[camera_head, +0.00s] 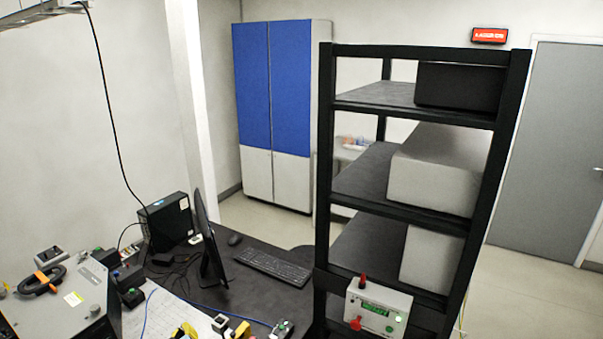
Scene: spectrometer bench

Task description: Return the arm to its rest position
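My arm and my gripper do not show in the head view, so its pose and finger opening cannot be seen. The bench (285,297) shows a dark top in the lower middle, partly hidden by a black rack.
The black rack (323,190) stands at right with boxes on its shelves and a control box (378,308) low in front. A monitor (208,240), keyboard (272,266) and black computer case (167,221) occupy the bench. Small optical parts (238,329) crowd its front edge.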

